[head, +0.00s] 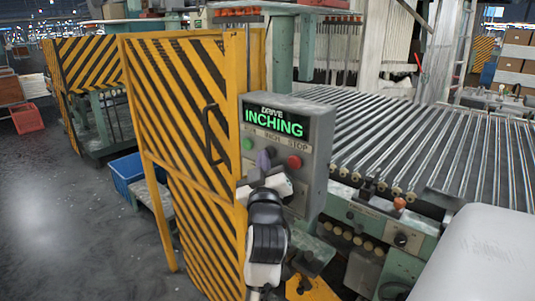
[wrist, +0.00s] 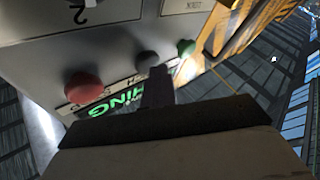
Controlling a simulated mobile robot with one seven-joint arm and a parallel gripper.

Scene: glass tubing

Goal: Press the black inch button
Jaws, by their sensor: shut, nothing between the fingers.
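The grey control box (head: 318,150) carries a lit green display (head: 275,123) reading "DRIVE INCHING". Below it are a green button (head: 248,143) and a red stop button (head: 294,162). The black inch button sits between them, hidden behind my gripper in the head view. In the wrist view the inch button (wrist: 148,59) shows dark grey between the red and green buttons. My gripper (head: 264,160) is shut and empty, its tips (wrist: 157,80) right at the inch button. They appear to touch it, but the exact contact is hard to see.
A yellow-and-black striped guard door (head: 180,110) with a handle stands close on the left of the box. A machine bed of metal rollers (head: 430,140) lies to the right. A blue crate (head: 128,172) is on the floor behind the guard.

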